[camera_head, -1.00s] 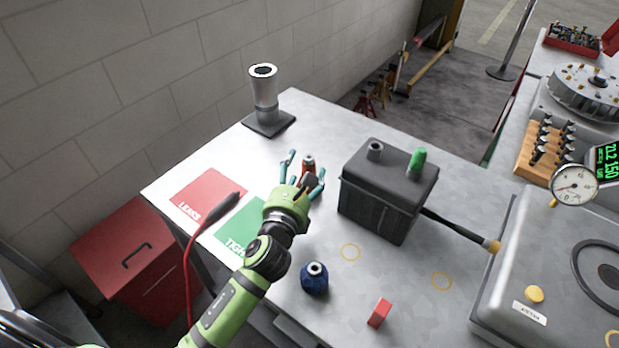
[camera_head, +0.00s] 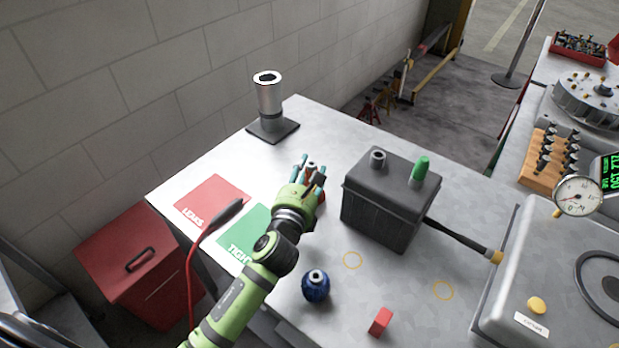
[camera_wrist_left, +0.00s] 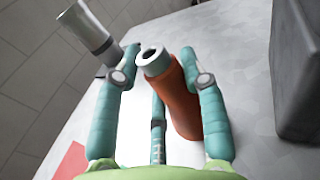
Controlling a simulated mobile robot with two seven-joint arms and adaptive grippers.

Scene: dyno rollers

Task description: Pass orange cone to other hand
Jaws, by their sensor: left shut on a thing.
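The orange cone (camera_wrist_left: 181,103), with a pale grey ring-like top, stands between the teal fingers of my left gripper (camera_wrist_left: 163,70) in the left wrist view. The gripper is shut on it. In the head view my left gripper (camera_head: 309,178) covers most of the cone; a strip of orange (camera_head: 320,196) shows beside the fingers. The cone is over the grey table, left of a dark box; whether its base touches the table is hidden. My right gripper is not in view.
The dark box (camera_head: 386,215) with a green-capped post stands close on the right. A blue cone-like piece (camera_head: 316,286) and a red block (camera_head: 381,321) are nearer. Red (camera_head: 212,200) and green (camera_head: 246,236) mats and a probe (camera_head: 224,214) lie left. A grey cylinder stand (camera_head: 270,105) is behind.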

